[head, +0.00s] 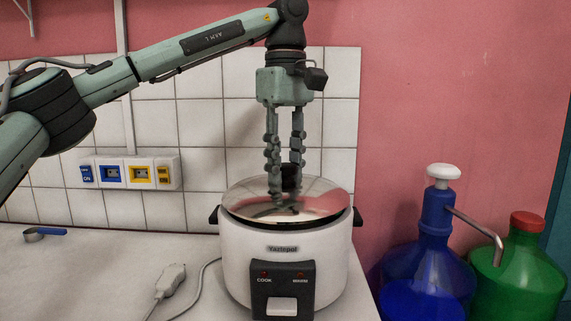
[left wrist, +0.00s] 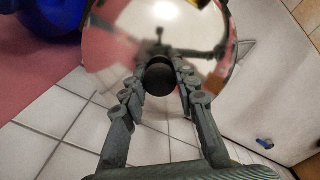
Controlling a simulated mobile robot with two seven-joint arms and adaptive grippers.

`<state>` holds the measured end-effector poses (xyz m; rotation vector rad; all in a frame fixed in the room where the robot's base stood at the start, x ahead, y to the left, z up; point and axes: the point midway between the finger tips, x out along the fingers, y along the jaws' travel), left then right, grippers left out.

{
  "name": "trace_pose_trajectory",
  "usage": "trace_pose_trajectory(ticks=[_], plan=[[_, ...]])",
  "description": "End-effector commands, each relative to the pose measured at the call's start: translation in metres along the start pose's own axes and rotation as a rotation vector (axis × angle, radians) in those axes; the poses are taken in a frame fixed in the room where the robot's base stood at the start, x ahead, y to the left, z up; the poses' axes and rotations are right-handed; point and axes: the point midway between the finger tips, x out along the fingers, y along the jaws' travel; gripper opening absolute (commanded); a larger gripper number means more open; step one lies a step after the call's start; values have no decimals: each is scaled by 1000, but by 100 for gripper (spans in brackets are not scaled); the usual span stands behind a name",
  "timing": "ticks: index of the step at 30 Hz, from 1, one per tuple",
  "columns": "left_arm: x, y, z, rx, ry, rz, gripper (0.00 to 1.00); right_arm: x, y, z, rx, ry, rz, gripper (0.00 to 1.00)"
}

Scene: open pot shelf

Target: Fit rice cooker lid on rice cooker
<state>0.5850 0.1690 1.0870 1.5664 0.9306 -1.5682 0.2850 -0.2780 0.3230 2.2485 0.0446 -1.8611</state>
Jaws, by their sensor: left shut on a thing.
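The white rice cooker (head: 245,265) stands on the counter, with a dark control panel at its front. The shiny round rice cooker lid (head: 243,196) is over the cooker's top opening and looks slightly tilted. I cannot tell if its whole edge rests on the rim. My left gripper (head: 285,188) points down from above, its fingers shut on the lid's black knob (head: 291,176). In the left wrist view the knob (left wrist: 159,78) sits between the fingertips, with the mirror-like lid (left wrist: 110,45) beyond it. My right gripper is not in view.
A cable with a white plug (head: 171,280) lies left of the cooker. A blue-handled scoop (head: 44,233) lies at the far left of the counter (head: 95,275). A blue bottle with a pump (head: 428,265) and a green bottle (head: 522,275) stand at right. A tiled wall is behind.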

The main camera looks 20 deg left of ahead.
Motion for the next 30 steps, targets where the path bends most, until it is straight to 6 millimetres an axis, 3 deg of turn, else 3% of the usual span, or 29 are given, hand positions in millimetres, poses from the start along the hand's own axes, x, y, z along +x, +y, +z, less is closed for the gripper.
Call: trace_pose_trajectory(ticks=[16,17,18,22,29,30], plan=[[10,0,0,-1,-1,1,0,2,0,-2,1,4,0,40],[10,0,0,-1,0,1,30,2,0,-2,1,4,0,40],[10,0,0,-1,0,1,35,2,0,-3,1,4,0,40],[10,0,0,0,0,1,52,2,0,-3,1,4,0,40],[10,0,0,0,0,0,53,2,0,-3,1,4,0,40],[11,0,0,0,0,-1,58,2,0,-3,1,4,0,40]])
